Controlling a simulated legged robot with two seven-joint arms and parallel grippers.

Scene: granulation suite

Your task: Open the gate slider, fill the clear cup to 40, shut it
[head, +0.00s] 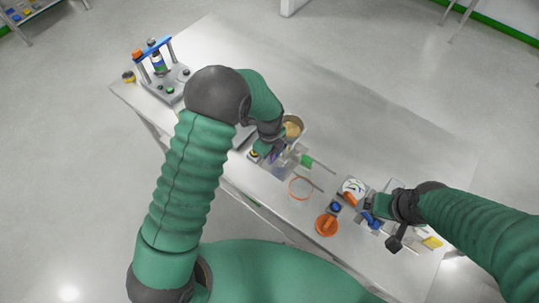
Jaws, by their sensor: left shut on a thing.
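A hopper with tan granules (293,128) stands at the middle of the bench. My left gripper (274,151) is low beside the hopper's front left and shut on what looks like the gate slider, which the hand mostly hides. A small purple patch shows at the fingers. A clear cup with an orange rim (300,188) stands in front of the hopper, apart from the gripper; its fill level is too small to read. My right gripper (372,216) is over the right of the bench beside a blue object; its jaws are too small to judge.
A green tab (307,161) shows between hopper and cup. A round white dial (354,187) and an orange round piece (326,225) lie right of the cup. A press-like stand (160,66) is at the far left. The bench's back (350,100) is clear.

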